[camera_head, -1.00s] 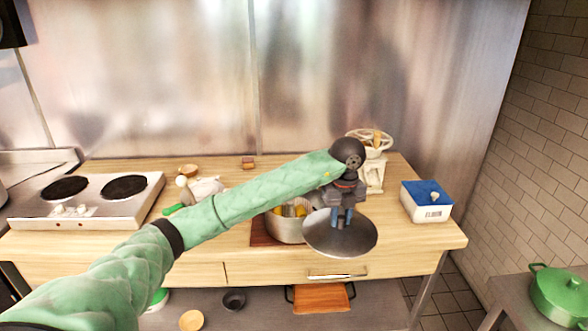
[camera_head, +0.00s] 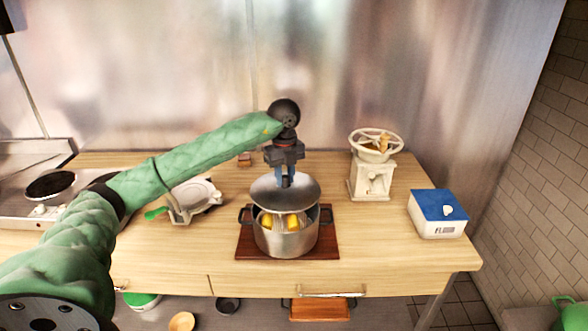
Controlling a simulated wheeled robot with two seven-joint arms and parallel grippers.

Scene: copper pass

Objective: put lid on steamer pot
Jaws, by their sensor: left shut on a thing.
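The steamer pot (camera_head: 285,241) is a silver pot with dark side handles, standing on a reddish-brown board (camera_head: 245,247) on the wooden counter. Yellow pieces (camera_head: 292,221) show inside it. My left gripper (camera_head: 286,181) is shut on the round grey lid (camera_head: 262,193) and points down above the pot. The lid is over the back part of the pot's opening and looks tilted. The front of the opening still shows. I cannot tell whether the lid touches the rim. My right gripper is not in view.
A white hand mill (camera_head: 372,181) and a blue-topped white box (camera_head: 437,213) stand to the right. A white appliance with a green handle (camera_head: 194,197) stands left of the pot. A two-plate hob (camera_head: 40,193) is at far left. Counter between pot and mill is clear.

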